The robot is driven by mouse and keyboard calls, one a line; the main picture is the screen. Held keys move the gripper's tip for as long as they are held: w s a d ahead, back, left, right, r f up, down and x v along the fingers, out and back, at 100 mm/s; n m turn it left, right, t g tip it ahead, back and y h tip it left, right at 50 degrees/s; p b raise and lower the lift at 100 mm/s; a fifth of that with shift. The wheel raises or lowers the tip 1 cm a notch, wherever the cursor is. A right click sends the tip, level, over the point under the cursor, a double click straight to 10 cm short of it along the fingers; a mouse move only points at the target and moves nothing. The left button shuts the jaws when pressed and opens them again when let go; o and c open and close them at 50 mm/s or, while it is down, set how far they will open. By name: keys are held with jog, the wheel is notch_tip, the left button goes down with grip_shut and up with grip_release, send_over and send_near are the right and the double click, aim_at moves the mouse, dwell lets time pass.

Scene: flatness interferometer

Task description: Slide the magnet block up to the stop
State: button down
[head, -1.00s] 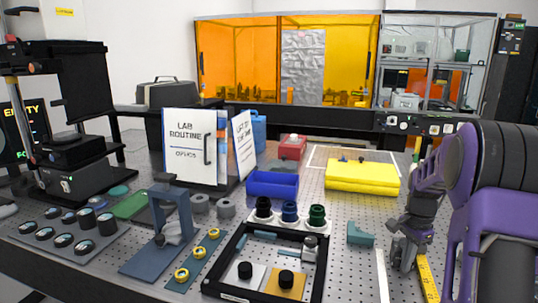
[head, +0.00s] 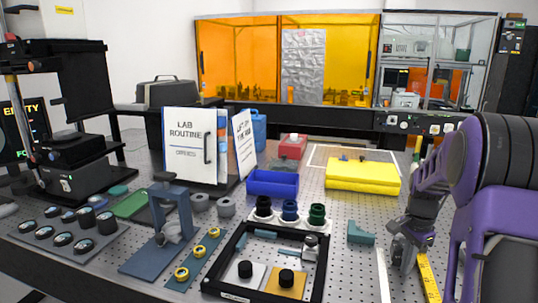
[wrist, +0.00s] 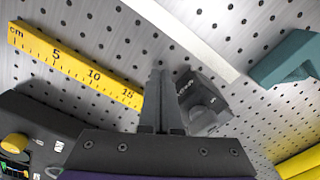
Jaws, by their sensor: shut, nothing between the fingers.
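In the head view my gripper (head: 405,262) is low over the table at the right, and the block is largely hidden there. A teal angled piece (head: 361,232), possibly the stop, stands to the left of my gripper; it also shows at the wrist view's right (wrist: 287,60).
A yellow ruler (head: 428,277) lies right of my gripper and a white strip (head: 382,276) lies left of it. A black frame (head: 236,243) with knobbed plates is farther left. Bare table surrounds the teal piece.

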notch_tip(320, 180, up, 7)
jog(key=p, duration=0.5)
